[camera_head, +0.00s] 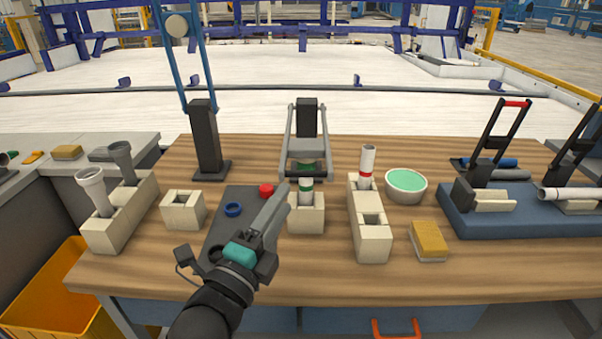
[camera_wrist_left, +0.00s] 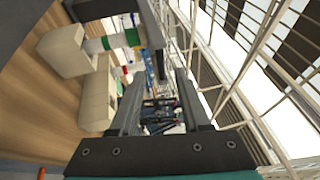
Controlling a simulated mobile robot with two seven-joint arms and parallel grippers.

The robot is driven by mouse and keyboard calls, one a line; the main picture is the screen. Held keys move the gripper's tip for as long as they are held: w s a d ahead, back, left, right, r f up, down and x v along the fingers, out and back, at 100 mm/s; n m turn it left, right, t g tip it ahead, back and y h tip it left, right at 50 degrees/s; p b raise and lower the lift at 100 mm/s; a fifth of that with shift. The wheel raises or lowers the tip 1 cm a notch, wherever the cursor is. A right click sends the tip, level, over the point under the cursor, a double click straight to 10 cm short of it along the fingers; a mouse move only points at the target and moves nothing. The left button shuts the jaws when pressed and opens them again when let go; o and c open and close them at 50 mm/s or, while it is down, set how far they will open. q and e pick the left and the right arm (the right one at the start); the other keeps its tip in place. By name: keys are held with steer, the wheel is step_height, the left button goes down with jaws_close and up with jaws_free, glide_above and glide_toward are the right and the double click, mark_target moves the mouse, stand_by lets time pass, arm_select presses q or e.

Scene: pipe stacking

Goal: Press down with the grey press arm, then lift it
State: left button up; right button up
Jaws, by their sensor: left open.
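The grey press arm (camera_head: 289,140) is a pair of light grey bars beside a black post (camera_head: 307,117), at the back middle of the table in the head view. A grey crosspiece (camera_head: 303,145) joins them low down, over a green part. Just in front, a white pipe with a green band (camera_head: 306,190) stands upright in a beige block (camera_head: 306,216); the pipe also shows in the left wrist view (camera_wrist_left: 112,42). My left gripper (camera_head: 280,205) is open and empty, front-left of the press and beside that block. Its two fingers (camera_wrist_left: 158,100) show apart in the wrist view.
A second press with raised blue arms (camera_head: 204,65) stands back left. A beige block with a white, red-banded pipe (camera_head: 367,165), a green-topped bowl (camera_head: 405,185) and a yellow sponge (camera_head: 428,240) are to the right. A dark mat (camera_head: 225,205) lies left of the gripper.

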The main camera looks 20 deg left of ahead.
mark_target(301, 174)
arm_select(q)
steer(key=shift+b+x, duration=0.45)
steer(key=shift+x, duration=3.85)
arm_select(e)
steer(key=shift+w+d+f, duration=0.2)
steer(key=shift+w, duration=0.2)
steer(key=shift+w+d+f, duration=0.15)
steer(key=shift+w+d, duration=0.05)
steer(key=shift+w, duration=0.2)
arm_select(q)
steer(key=c, duration=0.7)
jaws_close()
arm_select(e)
steer(key=shift+s, duration=0.15)
